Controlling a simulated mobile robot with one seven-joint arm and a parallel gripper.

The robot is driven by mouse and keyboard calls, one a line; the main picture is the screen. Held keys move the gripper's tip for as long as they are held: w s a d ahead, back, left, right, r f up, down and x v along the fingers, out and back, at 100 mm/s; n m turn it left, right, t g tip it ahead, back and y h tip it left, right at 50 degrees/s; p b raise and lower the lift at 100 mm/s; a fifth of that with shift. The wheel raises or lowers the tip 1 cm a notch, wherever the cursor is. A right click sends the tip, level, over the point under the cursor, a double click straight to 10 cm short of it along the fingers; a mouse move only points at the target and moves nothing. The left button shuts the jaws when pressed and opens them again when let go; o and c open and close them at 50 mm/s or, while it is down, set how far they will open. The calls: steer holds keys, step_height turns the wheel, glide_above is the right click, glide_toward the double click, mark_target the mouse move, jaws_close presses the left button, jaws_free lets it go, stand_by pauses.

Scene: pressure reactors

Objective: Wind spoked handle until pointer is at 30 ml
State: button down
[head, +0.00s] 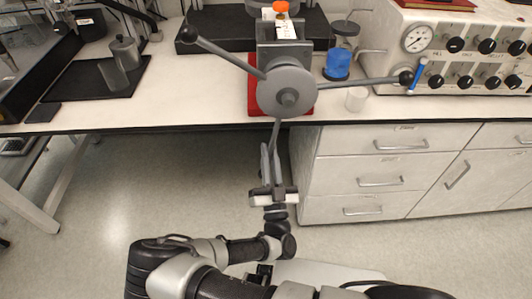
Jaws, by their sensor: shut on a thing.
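The spoked handle (288,92) has a round grey hub on the front of a grey device at the bench edge. One spoke runs up-left to a black knob (187,34). Another runs right to a black knob (406,77). A third spoke (276,131) points down, and its end is hidden at my gripper. My gripper (270,157) is below the hub in front of the bench edge, shut on this lower spoke. A white label (285,29) is on top of the device. I cannot make out the pointer or the ml marks.
A panel (470,50) with a round gauge (417,38) and several black knobs stands at right. A blue-filled bottle (338,64) and a small white cup (356,99) are near the right spoke. A metal pot (125,52) stands at left. Drawers (375,180) are below right; the floor at left is clear.

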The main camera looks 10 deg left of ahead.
steer(key=shift+w+d+f+n+y, duration=0.15)
steer(key=shift+d+n+y, duration=0.1)
steer(key=shift+d+n, duration=0.2)
steer(key=shift+d+f+n+y, duration=0.1)
steer(key=shift+d+n+y, duration=0.15)
steer(key=shift+d+n, duration=0.15)
steer(key=c, duration=1.8)
jaws_free()
steer(key=shift+o, duration=0.2)
steer(key=shift+r, duration=0.1)
steer(key=v, duration=1.7)
steer(key=shift+s, duration=0.3)
steer(key=shift+d+r, duration=0.1)
steer(key=shift+r, duration=0.05)
